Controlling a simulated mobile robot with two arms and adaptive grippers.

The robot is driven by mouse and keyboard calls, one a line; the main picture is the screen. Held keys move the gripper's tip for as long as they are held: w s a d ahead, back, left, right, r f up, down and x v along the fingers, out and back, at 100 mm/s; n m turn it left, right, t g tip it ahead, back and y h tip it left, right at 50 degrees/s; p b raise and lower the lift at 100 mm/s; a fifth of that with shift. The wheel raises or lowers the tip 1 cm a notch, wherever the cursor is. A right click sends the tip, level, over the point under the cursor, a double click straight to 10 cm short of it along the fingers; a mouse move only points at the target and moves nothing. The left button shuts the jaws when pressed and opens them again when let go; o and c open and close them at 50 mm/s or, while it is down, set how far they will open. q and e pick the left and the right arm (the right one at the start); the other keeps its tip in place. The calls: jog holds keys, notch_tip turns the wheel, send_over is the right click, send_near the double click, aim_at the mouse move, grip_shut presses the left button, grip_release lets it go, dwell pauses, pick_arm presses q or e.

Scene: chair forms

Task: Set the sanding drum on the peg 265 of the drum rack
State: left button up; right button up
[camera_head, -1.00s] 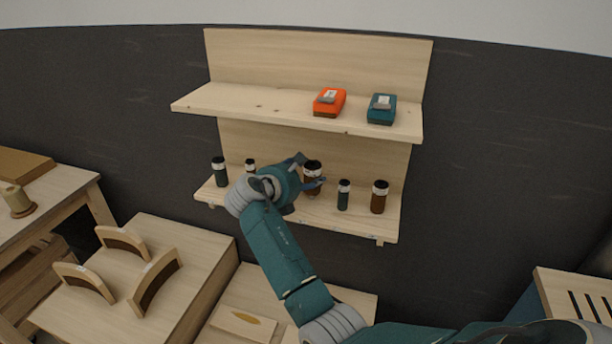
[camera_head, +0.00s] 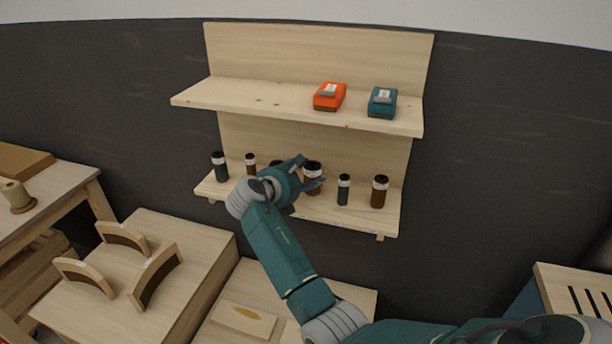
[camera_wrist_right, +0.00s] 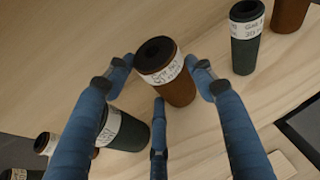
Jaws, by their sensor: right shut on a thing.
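My right gripper (camera_head: 311,171) is at the lower shelf, its fingers closed around a brown sanding drum (camera_head: 313,168) with a pale label and dark top. In the right wrist view the fingers (camera_wrist_right: 161,66) sit on both sides of this drum (camera_wrist_right: 178,90), with a third finger in front; its label is too small to read surely. The drum appears upright at the shelf; I cannot tell whether it touches the board. A drum partly behind the gripper (camera_head: 275,165) is mostly hidden. I cannot make out a pegged drum rack or peg 265. My left gripper is out of view.
Other drums stand on the lower shelf (camera_head: 350,214): dark green ones (camera_head: 344,193) and brown ones (camera_head: 379,194). An orange box (camera_head: 329,97) and a teal box (camera_head: 382,103) lie on the upper shelf. Curved wooden parts (camera_head: 155,275) stand on a low bench at left.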

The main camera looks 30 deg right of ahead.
jog(key=shift+f, duration=0.25)
jog(key=o, duration=1.5)
jog(key=shift+f, duration=0.1)
jog(key=v, duration=1.2)
